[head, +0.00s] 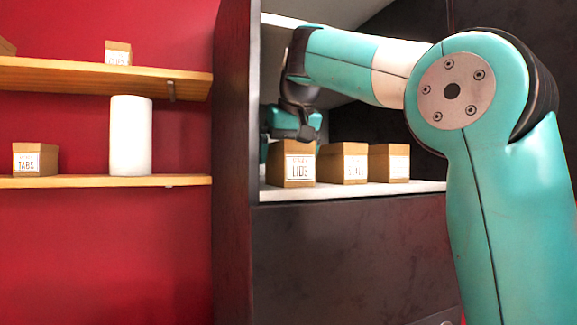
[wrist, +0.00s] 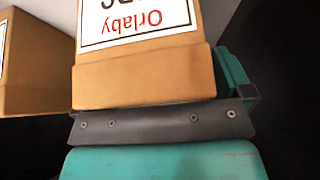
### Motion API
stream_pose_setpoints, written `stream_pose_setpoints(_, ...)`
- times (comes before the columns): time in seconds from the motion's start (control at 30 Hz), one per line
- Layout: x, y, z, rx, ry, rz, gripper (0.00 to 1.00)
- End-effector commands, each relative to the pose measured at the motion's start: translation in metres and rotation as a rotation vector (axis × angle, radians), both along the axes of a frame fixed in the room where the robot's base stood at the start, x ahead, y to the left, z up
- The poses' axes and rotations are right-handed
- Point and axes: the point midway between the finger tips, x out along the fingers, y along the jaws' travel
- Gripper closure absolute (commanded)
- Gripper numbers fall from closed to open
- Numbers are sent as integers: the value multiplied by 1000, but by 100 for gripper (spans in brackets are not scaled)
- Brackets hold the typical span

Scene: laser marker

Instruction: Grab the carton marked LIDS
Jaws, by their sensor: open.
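The carton marked LIDS (head: 292,171) is a brown box with a white label, standing at the left front of the white cabinet shelf. My gripper (head: 291,138) is open, close above and behind its top. One teal finger shows at the carton's left edge; the other finger is hidden. In the wrist view a brown carton (wrist: 145,82) fills the middle, close against the dark edge of my gripper (wrist: 160,120), with a teal finger at its right side. Its label reads "Orlaby", with a line cut off. Whether they touch, I cannot tell.
Two similar cartons (head: 343,166) (head: 389,166) stand to the right on the cabinet shelf (head: 350,189). Another carton (wrist: 32,65) is at the left in the wrist view. The cabinet's dark side wall (head: 232,160) is close on the left. Wall shelves hold a TABS carton (head: 36,160) and a white cylinder (head: 130,136).

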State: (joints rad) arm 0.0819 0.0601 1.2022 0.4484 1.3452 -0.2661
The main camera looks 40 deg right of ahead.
Motion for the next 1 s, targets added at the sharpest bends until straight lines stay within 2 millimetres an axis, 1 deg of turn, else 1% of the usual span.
stream_pose_setpoints(0.13, 0, 0, -2, 0, 0, 0, 2)
stream_pose_setpoints(0.17, 0, 0, -1, 0, 0, 0, 9)
stream_pose_setpoints(0.2, 0, 0, -1, 0, 0, 0, 18)
stream_pose_setpoints(0.27, 0, 0, -1, 0, 0, 0, 32)
stream_pose_setpoints(0.3, 0, 0, -1, 0, 0, 0, 41)
stream_pose_setpoints(0.37, 0, 0, -1, 0, 0, 0, 55)
stream_pose_setpoints(0.4, 0, 0, -1, 0, 0, 0, 64)
stream_pose_setpoints(0.67, 0, 0, -1, 0, 0, 0, 64)
stream_pose_setpoints(0.77, 0, 0, 3, 0, -1, -1, 64)
stream_pose_setpoints(0.87, 0, 0, 11, 0, -1, 0, 64)
stream_pose_setpoints(1.0, -21, 6, 8, 0, -3, 1, 64)
